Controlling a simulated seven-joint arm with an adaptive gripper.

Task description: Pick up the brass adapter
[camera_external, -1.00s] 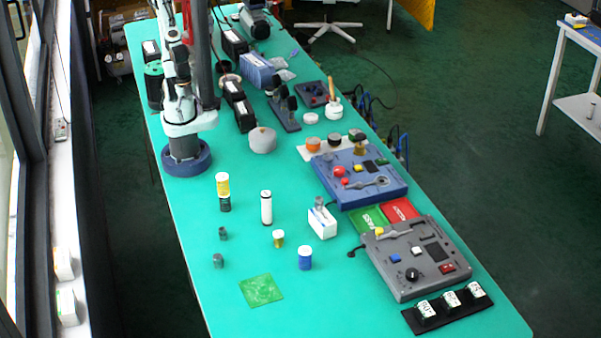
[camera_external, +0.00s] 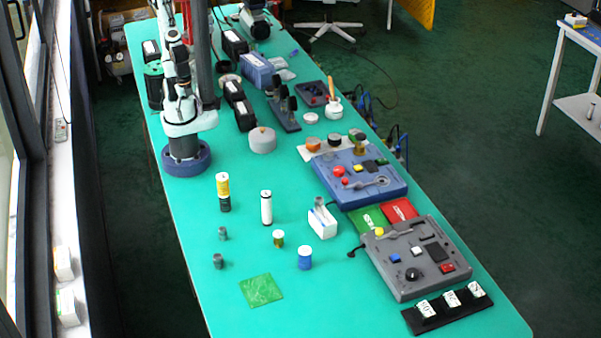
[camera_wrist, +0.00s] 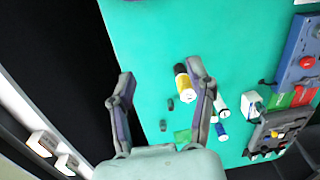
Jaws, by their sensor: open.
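The small brass-coloured cylinder with a pale top, apparently the brass adapter (camera_external: 279,240), stands upright on the green table between the white cylinder (camera_external: 266,208) and the blue jar (camera_external: 305,258). In the wrist view the adapter (camera_wrist: 213,119) shows as a small yellowish spot beside the right finger, which partly hides it. My gripper (camera_wrist: 160,70) is open and empty, high above the table and away from the adapter. In the external view my arm is upright at the far left end, and its gripper cannot be made out.
A yellow-and-black bottle (camera_external: 223,192), two small grey fittings (camera_external: 219,261), a white block (camera_external: 322,222) and a green square (camera_external: 261,290) are nearby. Blue (camera_external: 360,178) and grey (camera_external: 415,258) control panels stand to the right. The table is clear around the adapter's near-left side.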

